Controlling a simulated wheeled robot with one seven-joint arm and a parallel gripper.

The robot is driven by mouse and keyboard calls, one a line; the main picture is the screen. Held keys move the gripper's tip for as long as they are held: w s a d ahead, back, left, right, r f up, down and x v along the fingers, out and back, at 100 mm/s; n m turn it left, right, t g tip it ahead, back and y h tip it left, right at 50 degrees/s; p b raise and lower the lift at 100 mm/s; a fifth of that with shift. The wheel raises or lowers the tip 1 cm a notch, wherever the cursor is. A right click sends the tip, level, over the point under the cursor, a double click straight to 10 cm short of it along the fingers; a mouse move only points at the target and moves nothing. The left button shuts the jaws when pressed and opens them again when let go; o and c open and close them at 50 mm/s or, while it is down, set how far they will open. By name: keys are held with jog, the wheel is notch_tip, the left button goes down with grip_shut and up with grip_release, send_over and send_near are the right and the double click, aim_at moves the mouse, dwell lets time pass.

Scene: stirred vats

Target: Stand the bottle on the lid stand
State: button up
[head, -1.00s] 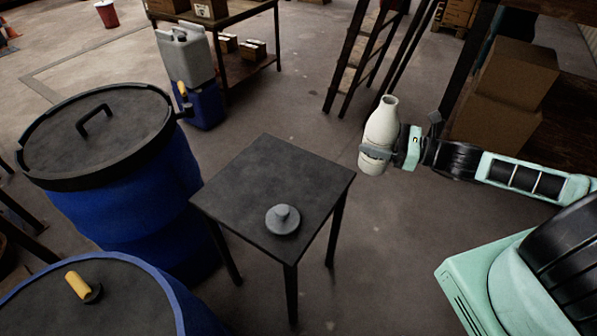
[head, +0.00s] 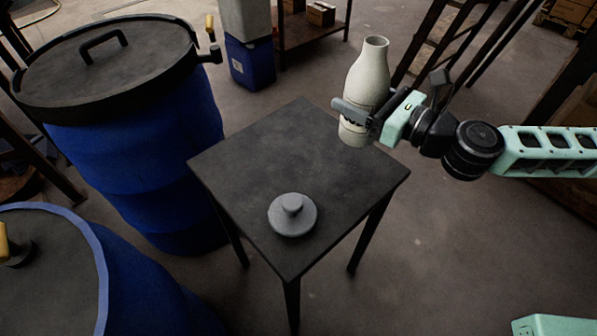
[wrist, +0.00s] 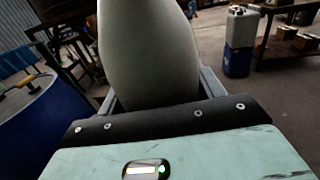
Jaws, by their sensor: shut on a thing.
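A pale, off-white bottle (head: 369,75) with an open neck is upright in my gripper (head: 358,115). The gripper's fingers are shut around the bottle's lower part. In the wrist view the bottle (wrist: 148,55) fills the space between the fingers, and its neck is out of frame. The lid stand (head: 262,150) looks to be the small dark square table. In the head view the bottle's base overlaps its back right edge; how high it is above the top cannot be told. A grey round lid with a knob (head: 292,214) lies on the stand's front part.
A blue vat with a dark handled lid (head: 130,150) stands left of the stand. Another blue vat (head: 130,285) is at the front left. A blue and grey container (head: 248,60) and a shelf (head: 315,30) are behind. The stand's back half is bare.

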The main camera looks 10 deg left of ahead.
jog(key=shift+s+a+f, duration=0.2)
jog(key=shift+a, duration=0.15)
notch_tip(320, 180, down, 9)
jog(key=shift+f+b, duration=0.15)
jog(key=shift+b, duration=0.7)
jog(key=shift+f, duration=0.2)
jog(key=o, duration=1.4)
jog(key=shift+r, duration=0.15)
jog(key=shift+s+d, duration=0.1)
jog(key=b+v, duration=0.1)
jog(key=v, duration=1)
jog(key=shift+s+d+r, duration=0.1)
jog(key=shift+s+d, duration=0.05)
jog(key=shift+d, duration=0.15)
